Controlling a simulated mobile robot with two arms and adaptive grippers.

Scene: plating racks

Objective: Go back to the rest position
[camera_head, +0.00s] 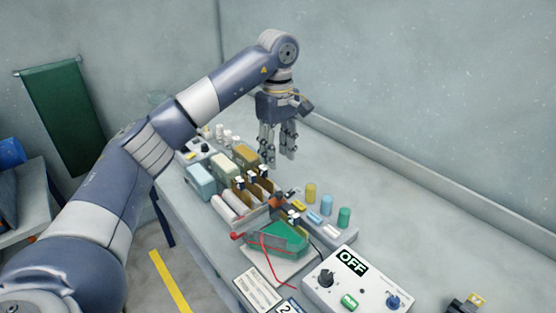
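My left arm comes in from the left and reaches over the bench. My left gripper (279,158) points down above the far part of the bench. Its fingers are spread apart with a visible gap, and nothing is between them. It hangs clear of the blocks and holders below it.
The bench (385,225) holds a white control box (358,288) reading OFF, a green piece (280,240) with red leads, and several coloured cylinders and blocks. A wall runs behind it. A yellow floor line (170,283) and a green banner (65,115) are at left.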

